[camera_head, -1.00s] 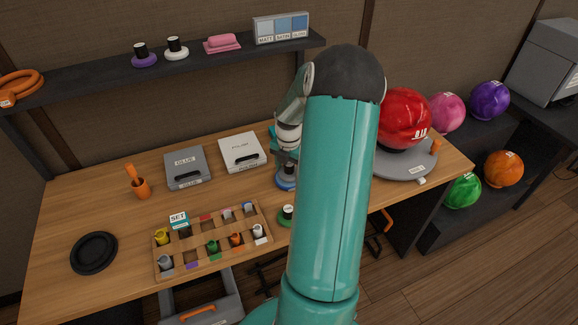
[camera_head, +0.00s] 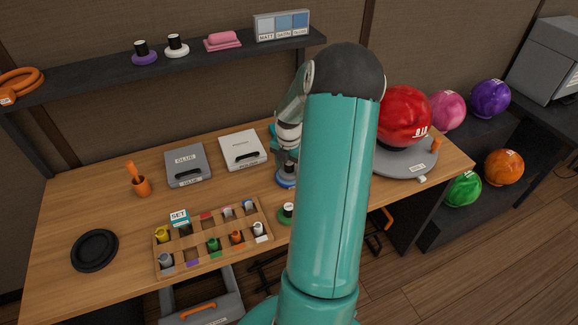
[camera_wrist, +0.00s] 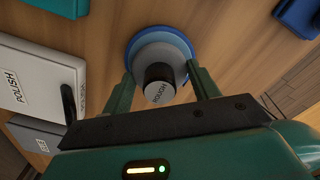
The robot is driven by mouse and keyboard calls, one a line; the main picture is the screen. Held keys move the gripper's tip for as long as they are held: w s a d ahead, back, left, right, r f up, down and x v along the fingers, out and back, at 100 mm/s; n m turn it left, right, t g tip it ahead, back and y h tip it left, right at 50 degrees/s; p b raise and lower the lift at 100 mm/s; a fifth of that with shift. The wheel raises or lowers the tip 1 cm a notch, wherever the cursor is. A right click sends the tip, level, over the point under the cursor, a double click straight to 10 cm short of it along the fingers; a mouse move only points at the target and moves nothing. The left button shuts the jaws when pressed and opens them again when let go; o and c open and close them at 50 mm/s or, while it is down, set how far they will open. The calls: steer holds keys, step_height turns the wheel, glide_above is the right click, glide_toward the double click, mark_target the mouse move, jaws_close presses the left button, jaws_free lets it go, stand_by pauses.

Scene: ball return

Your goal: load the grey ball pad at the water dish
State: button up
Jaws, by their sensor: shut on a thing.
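A grey round pad (camera_wrist: 150,55) with a black knob whose end reads ROUGH (camera_wrist: 159,92) is in the wrist view. My gripper (camera_wrist: 160,76) is shut on it, one finger on each side of the knob. A blue round dish (camera_wrist: 158,31) shows as a rim around and beneath the pad. The dish also shows in the head view (camera_head: 286,183), beside my arm. The pad appears to be in or just over the dish; the exact contact is hidden. A red ball (camera_head: 404,112) sits on a grey round stand (camera_head: 405,168) at the right.
A wooden rack (camera_head: 210,238) of small bottles and a black dish (camera_head: 95,250) are nearer the front.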

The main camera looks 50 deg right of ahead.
mark_target(289, 163)
steer(key=shift+f, duration=0.4)
stand_by(1.0)
steer(key=shift+r, duration=3.55)
